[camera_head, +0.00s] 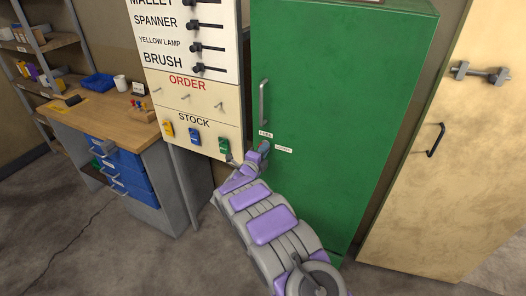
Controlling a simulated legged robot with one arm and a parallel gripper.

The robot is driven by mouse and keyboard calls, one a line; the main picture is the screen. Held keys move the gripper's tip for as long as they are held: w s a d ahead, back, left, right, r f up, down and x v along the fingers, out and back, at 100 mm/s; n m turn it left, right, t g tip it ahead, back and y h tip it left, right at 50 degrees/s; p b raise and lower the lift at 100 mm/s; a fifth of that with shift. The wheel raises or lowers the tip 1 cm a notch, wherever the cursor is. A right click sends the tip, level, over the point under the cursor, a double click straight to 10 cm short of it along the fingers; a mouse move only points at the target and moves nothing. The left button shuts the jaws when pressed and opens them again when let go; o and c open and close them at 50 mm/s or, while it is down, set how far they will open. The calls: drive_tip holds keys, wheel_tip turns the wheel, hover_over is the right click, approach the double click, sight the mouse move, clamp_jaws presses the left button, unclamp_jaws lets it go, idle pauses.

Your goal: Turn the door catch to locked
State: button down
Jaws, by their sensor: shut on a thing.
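The green cabinet door (325,120) stands in the middle, with a grey vertical handle (263,102) near its left edge. Below the handle are two small white labels, one above (265,133) and one to the right (284,149); their print is too small to read surely. My gripper (263,148) is at the door beside these labels, shut on the door catch. The gripper covers the catch, so I cannot tell which way it points. My arm reaches up to it from the bottom of the picture.
A white and cream board (190,100) with named levers and coloured stock tags stands left of the cabinet. A workbench (100,112) with blue drawers is further left. A tan door (450,150) with a black handle is at right. Concrete floor shows at lower left.

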drive_tip(key=c, duration=1.2)
unclamp_jaws()
drive_tip(key=shift+w+d+f, duration=0.1)
drive_tip(key=shift+w+f, duration=0.05)
drive_tip(key=shift+w, duration=0.05)
drive_tip(key=shift+s, duration=0.1)
drive_tip(key=p+v, duration=0.2)
drive_tip(key=v, duration=1.5)
drive_tip(key=shift+s, duration=0.1)
